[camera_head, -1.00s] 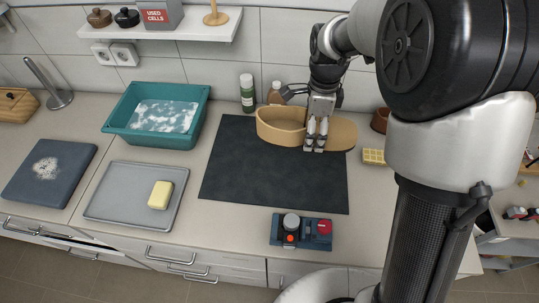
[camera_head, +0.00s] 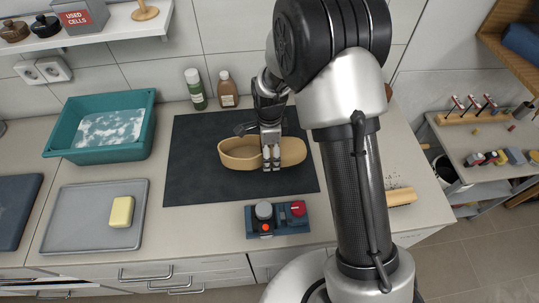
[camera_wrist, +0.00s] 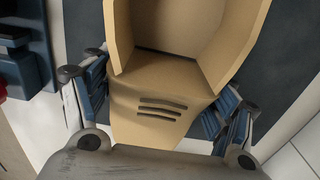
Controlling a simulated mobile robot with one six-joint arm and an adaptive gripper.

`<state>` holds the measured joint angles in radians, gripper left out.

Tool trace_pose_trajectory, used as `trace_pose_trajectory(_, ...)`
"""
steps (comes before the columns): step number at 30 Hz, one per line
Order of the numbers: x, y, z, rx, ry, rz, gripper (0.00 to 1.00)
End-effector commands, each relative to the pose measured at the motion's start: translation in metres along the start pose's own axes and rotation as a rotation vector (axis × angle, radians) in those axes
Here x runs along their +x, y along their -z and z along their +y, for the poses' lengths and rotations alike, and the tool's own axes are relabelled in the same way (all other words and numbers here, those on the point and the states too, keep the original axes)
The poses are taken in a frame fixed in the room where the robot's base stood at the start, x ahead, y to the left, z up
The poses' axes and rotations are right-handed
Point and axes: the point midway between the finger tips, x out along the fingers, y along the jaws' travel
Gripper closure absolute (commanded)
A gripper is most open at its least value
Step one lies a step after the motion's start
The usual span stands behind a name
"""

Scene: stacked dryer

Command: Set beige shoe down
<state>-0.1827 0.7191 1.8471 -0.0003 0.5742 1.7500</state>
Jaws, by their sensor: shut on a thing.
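The beige shoe (camera_head: 240,160) is over the dark mat (camera_head: 195,183) on the counter, its open heel end to the left and its closed toe end to the right. My gripper (camera_head: 271,165) is shut on the shoe around its middle, from above. In the wrist view, the shoe (camera_wrist: 160,90) fills the centre, with three dark slots on its upper and its opening beyond. The blue finger pads of my gripper (camera_wrist: 160,112) press on both sides. I cannot tell whether the sole touches the mat.
A control box (camera_head: 277,218) with a red knob stands in front of the mat. A grey tray (camera_head: 75,235) with a yellow block (camera_head: 122,211) and a teal basin (camera_head: 65,138) are left. Two bottles (camera_head: 228,90) stand behind. The mat's left part is clear.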

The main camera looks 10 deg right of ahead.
Motion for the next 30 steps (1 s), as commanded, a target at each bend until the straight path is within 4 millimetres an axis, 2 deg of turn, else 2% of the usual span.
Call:
trace_pose_trajectory(1, 0.011, 0.0, 0.0, 0.0, -0.002, 0.0, 0.58)
trace_pose_trajectory(4, 0.021, 0.0, 0.0, 0.0, -0.001, 0.0, 0.58)
trace_pose_trajectory(15, 0.025, 0.0, 0.0, 0.0, 0.001, 0.0, 0.58)
trace_pose_trajectory(16, 0.024, 0.0, 0.0, 0.0, 0.0, 0.0, 0.2)
trace_pose_trajectory(24, 0.023, 0.0, 0.0, 0.0, 0.0, 0.0, 0.02)
trace_pose_trajectory(30, 0.023, 0.0, 0.0, 0.0, 0.0, 0.0, 0.02)
